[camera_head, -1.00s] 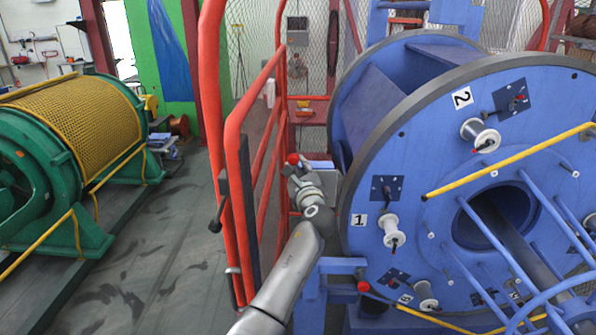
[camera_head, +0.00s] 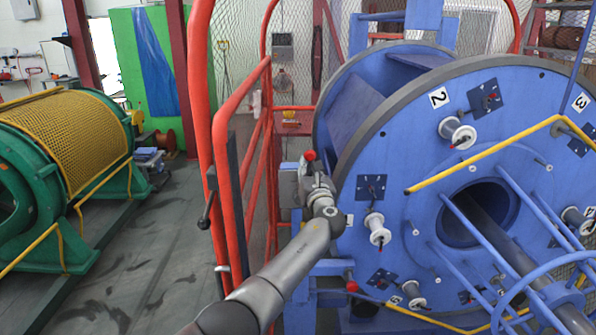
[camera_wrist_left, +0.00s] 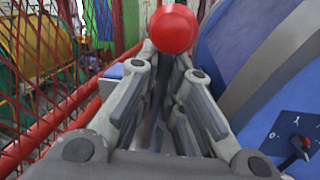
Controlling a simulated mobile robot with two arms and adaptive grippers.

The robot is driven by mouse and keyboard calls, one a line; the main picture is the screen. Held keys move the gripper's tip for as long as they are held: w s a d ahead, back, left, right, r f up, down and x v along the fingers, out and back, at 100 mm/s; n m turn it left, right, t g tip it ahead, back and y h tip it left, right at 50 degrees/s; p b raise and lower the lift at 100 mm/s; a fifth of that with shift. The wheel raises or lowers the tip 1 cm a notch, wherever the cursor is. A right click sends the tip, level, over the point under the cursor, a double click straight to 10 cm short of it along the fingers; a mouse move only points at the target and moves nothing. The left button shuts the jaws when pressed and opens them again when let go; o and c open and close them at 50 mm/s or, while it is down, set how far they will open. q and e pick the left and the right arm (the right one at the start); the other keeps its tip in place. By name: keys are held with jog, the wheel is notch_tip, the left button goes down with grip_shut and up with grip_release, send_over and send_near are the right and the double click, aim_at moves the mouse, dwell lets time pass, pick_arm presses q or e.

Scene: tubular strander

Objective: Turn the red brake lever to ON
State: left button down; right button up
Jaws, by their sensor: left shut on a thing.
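The brake lever shows as a red ball knob (camera_head: 310,155) at the left edge of the big blue drum (camera_head: 366,120) in the head view. My left gripper (camera_head: 312,178) is at the knob, its arm reaching up from the bottom left. In the left wrist view, the red knob (camera_wrist_left: 172,29) stands at the far end of the fingers (camera_wrist_left: 160,85), which are shut on the lever just below the ball. The lever's shaft and pivot are hidden by the gripper. I cannot read any ON mark. My right gripper is not in view.
An open red mesh gate (camera_head: 240,150) stands close left of my left arm. A yellow rail (camera_head: 480,160) crosses the drum's face. Another red knob (camera_head: 351,287) sits low on the blue frame. Grey floor (camera_head: 130,260) is free at left.

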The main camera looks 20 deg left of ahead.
pick_arm(q)
jog(key=shift+w+d+r+m+t+b, duration=0.1)
jog(key=shift+w+d+m+t+b, duration=0.1)
jog(key=shift+d+m, duration=0.4)
jog(key=shift+w+d+r+m+t+b, duration=0.15)
jog(key=shift+d+m, duration=0.25)
jog(key=shift+m, duration=0.25)
jog(key=shift+w+d+r+m+t+b, duration=0.1)
jog(key=shift+d+m+t+b, duration=0.1)
jog(key=shift+d+m, duration=0.4)
jog(key=shift+h, duration=0.3)
jog(key=c, duration=1.5)
grip_release()
jog(key=shift+d, duration=0.1)
jog(key=shift+s, duration=0.1)
jog(key=v, duration=1.2)
jog(key=shift+d, duration=0.1)
